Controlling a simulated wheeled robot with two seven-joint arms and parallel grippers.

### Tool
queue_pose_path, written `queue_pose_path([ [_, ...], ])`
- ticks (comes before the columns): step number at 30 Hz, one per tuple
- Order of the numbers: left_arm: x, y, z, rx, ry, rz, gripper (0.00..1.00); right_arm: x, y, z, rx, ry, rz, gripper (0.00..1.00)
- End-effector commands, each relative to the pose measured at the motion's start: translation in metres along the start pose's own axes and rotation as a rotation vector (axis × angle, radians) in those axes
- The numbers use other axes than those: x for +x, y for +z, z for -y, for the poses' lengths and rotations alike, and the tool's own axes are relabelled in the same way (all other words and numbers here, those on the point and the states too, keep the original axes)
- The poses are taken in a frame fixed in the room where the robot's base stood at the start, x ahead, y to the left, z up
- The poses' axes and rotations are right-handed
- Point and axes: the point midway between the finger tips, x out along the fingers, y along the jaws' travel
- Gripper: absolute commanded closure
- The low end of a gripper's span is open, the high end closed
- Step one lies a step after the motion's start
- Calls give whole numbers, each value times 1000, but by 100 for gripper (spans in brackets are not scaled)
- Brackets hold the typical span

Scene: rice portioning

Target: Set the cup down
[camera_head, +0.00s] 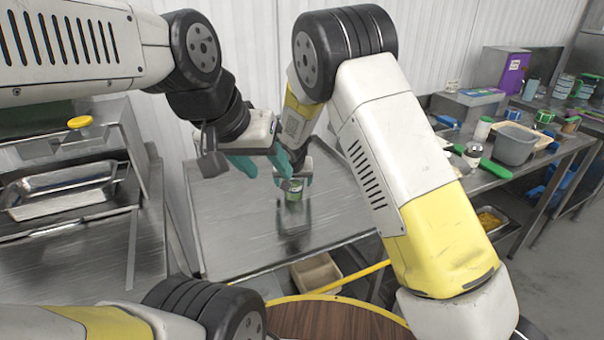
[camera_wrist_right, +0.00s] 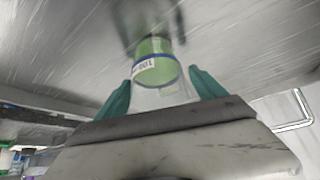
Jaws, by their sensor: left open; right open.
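The cup (camera_head: 293,191) is small, with a green band and a pale label, and appears to stand upright on the steel table. In the right wrist view the cup (camera_wrist_right: 157,68) is between the teal fingers of my right gripper (camera_wrist_right: 160,88), with gaps at both sides. My right gripper is open around it; in the head view it is partly hidden behind my left gripper. My left gripper (camera_head: 262,165) is open and empty, above the table and just left of the cup.
The steel table (camera_head: 235,220) is bare around the cup. A steel tray (camera_head: 65,190) sits on a rack at the left. A grey tub (camera_head: 515,147) and several jars crowd the right counter. A beige bin (camera_head: 316,272) is below the table's front edge.

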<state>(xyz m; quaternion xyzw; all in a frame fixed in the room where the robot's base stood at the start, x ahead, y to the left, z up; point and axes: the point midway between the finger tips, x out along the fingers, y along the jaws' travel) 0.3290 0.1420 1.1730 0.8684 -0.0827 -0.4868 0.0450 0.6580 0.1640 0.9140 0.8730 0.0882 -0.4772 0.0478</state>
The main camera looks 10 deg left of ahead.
Motion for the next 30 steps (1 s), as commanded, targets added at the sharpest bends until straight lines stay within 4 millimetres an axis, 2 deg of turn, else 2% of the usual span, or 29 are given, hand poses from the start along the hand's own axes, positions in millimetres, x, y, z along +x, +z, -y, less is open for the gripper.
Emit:
queue_pose_path([
  [12, 0, 0, 0, 0, 0, 0, 51, -86, -1, 1, 0, -2, -2, 20],
  [18, 0, 0, 0, 0, 0, 0, 51, -109, 0, 0, 0, -1, -1, 20],
  [24, 0, 0, 0, 0, 0, 0, 51, -114, 0, -1, 1, -1, 1, 20],
  [27, 0, 0, 0, 0, 0, 0, 51, -124, -2, -13, 20, -2, 5, 20],
  [30, 0, 0, 0, 0, 0, 0, 51, -148, -5, -44, 64, -8, 18, 20],
])
